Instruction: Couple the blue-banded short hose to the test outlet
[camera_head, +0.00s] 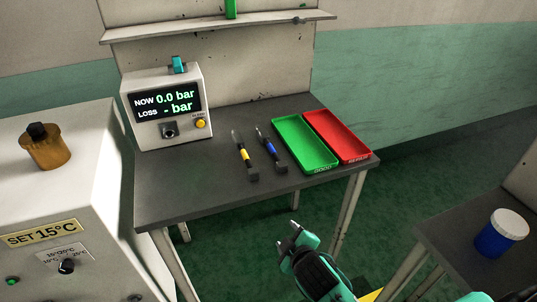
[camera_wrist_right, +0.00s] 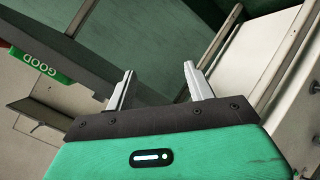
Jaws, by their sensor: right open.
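The blue-banded short hose (camera_head: 271,149) lies on the dark table, to the right of a yellow-banded hose (camera_head: 244,154). The test outlet seems to be the dark round fitting (camera_head: 169,130) on the front of the white tester (camera_head: 165,104), whose screen reads NOW 0.0 bar and LOSS - bar. My right gripper (camera_head: 301,228) is in front of the table's near edge, below and apart from the hoses. Its two fingers stand apart with nothing between them in the right wrist view (camera_wrist_right: 158,82). My left gripper is not in view.
A green tray (camera_head: 305,163) and a red tray (camera_head: 352,156) sit at the table's right; the green one's GOOD label shows in the wrist view. A white machine (camera_head: 75,190) stands at left. A blue jar with a white lid (camera_head: 493,241) is on another table at right.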

